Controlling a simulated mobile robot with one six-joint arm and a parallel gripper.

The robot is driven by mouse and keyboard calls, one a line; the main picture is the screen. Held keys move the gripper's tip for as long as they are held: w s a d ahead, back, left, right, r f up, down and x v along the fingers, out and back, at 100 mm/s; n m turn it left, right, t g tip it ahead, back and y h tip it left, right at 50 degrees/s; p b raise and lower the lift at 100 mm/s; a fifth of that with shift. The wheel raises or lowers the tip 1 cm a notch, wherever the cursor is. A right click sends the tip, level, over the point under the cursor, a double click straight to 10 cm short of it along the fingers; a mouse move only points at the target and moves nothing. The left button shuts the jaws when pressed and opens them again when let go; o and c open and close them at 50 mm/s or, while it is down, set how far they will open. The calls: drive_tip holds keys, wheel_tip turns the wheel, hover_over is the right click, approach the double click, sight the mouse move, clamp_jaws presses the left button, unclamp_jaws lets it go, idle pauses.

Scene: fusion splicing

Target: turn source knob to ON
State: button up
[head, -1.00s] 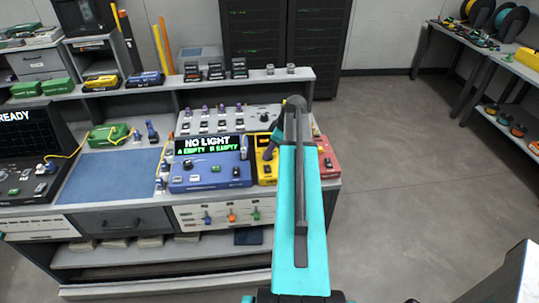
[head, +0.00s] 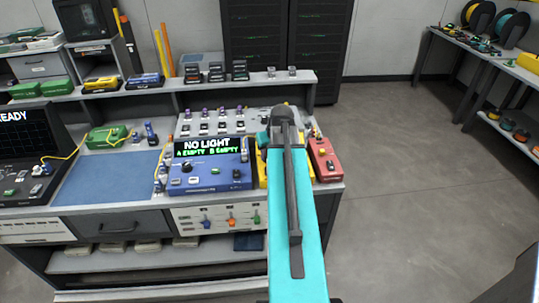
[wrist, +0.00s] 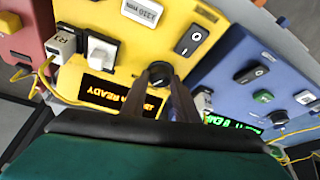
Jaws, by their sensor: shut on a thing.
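The yellow source box (wrist: 125,30) fills the upper middle of the wrist view. Its black round knob (wrist: 159,73) sits between the fingertips of my gripper (wrist: 158,85), which is shut on it. A dark display (wrist: 110,95) on the box shows amber text ending in "READY", upside down in this view. In the head view my teal arm covers most of the yellow box (head: 262,172), and the knob and fingertips are hidden there. Any ON marking near the knob is not readable.
A blue meter box (head: 210,176) reading "NO LIGHT" stands left of the yellow box, and a red box (head: 325,158) stands right of it. A rocker switch (wrist: 193,40) and a white connector (wrist: 62,45) lie near the knob. Open floor (head: 400,180) is at right.

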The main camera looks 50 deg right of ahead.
drive_tip(key=shift+a+m+g+h, duration=0.1)
drive_tip(key=shift+m+g+h, duration=0.3)
drive_tip(key=shift+m, duration=1.2)
drive_tip(key=o, duration=1.1)
drive_tip(key=shift+c, duration=0.2)
drive_tip(key=shift+r, duration=0.1)
drive_tip(key=b+v, duration=0.2)
drive_tip(key=v, duration=1.1)
drive_tip(key=shift+a+r, duration=0.25)
